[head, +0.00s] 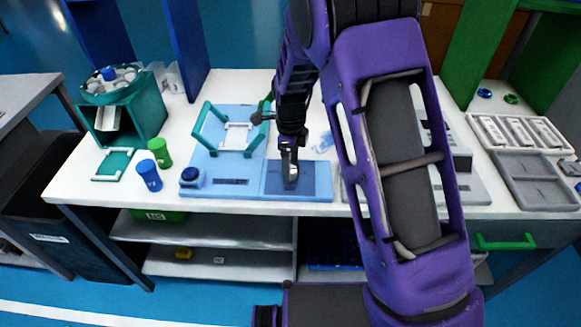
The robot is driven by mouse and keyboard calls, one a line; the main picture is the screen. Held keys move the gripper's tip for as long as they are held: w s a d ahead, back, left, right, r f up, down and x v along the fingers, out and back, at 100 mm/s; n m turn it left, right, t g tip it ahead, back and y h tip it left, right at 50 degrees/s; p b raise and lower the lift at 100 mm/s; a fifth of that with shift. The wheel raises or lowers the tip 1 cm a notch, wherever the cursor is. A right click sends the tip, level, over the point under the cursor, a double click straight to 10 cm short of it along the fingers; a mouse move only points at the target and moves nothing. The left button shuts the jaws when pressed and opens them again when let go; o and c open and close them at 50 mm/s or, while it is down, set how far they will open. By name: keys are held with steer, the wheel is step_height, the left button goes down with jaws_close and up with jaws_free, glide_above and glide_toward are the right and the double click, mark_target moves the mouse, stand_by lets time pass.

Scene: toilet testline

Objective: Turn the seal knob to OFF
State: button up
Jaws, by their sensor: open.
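My gripper (290,172) points down over the darker blue panel (318,185) at the front right of the light blue station (230,130). Its jaws are open, but the space between the fingertips is too small to make out. No knob marked as the seal knob can be made out; one under or behind my gripper would be hidden. A round dark blue knob-like part (191,175) sits at the station's front left corner, well to the left of my gripper. No ON or OFF marking is readable.
A teal frame (207,120) stands on the station. A green cup (160,152), a blue cup (149,175) and a teal machine (135,110) are to the left. Grey trays (530,180) lie at the right. My purple arm hides much of the table's right half.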

steer(key=shift+f, duration=0.6)
jaws_close()
